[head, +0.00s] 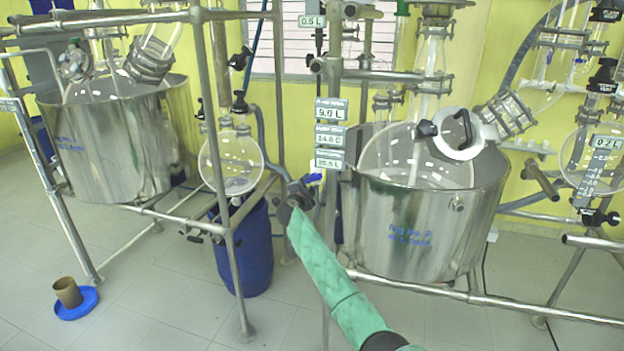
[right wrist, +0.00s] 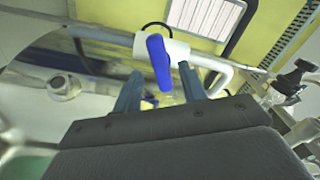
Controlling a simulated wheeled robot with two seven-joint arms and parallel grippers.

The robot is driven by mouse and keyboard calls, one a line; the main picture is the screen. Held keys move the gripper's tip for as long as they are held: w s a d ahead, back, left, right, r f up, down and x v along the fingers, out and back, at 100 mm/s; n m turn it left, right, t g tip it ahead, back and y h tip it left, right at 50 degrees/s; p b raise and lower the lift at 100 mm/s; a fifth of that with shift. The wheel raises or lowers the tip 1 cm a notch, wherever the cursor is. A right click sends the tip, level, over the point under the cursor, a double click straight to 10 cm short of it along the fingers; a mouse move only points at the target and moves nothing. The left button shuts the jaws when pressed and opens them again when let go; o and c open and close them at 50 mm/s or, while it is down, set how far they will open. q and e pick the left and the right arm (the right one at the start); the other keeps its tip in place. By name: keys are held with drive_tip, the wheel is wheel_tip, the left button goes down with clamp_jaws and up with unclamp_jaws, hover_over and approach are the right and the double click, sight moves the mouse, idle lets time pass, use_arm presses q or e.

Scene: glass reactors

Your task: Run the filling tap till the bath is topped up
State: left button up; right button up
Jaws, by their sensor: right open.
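The filling tap has a blue lever handle (head: 315,177) on the left side of the right-hand steel bath (head: 425,235). In the right wrist view the blue lever (right wrist: 158,62) hangs from a white pipe fitting (right wrist: 178,47). My right gripper (head: 298,192) is right by the tap in the head view. In the right wrist view its two fingers (right wrist: 161,80) are open, with the lever between their tips and not clamped. The bath holds a glass reactor (head: 415,160); its water level cannot be made out. My left gripper is out of view.
Label plates (head: 331,135) on the frame post read 9.0 L, 14.8 C and 25.5 L. A second steel bath (head: 115,140) stands at left. A blue drum (head: 243,250) stands behind the frame. A brown cup (head: 67,291) sits on a blue dish at the floor's left.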

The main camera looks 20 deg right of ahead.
sight(310, 181)
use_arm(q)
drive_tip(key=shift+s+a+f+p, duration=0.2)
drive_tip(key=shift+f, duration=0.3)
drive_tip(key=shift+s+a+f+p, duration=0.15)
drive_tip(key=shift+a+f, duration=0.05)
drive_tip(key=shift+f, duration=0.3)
use_arm(e)
drive_tip(key=shift+x, duration=2.25)
drive_tip(key=shift+c, duration=0.4)
drive_tip(key=c, duration=0.8)
drive_tip(key=shift+o, duration=0.2)
drive_tip(key=shift+a+f, duration=0.1)
drive_tip(key=shift+a, duration=0.05)
drive_tip(key=m+b, duration=0.2)
drive_tip(key=m, duration=0.2)
drive_tip(key=shift+m, duration=0.3)
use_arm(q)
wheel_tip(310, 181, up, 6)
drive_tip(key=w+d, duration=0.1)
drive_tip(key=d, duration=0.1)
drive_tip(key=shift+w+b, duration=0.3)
use_arm(e)
drive_tip(key=shift+m, duration=0.5)
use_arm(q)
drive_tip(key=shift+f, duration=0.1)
use_arm(e)
drive_tip(key=o, duration=0.8)
drive_tip(key=shift+o, duration=0.2)
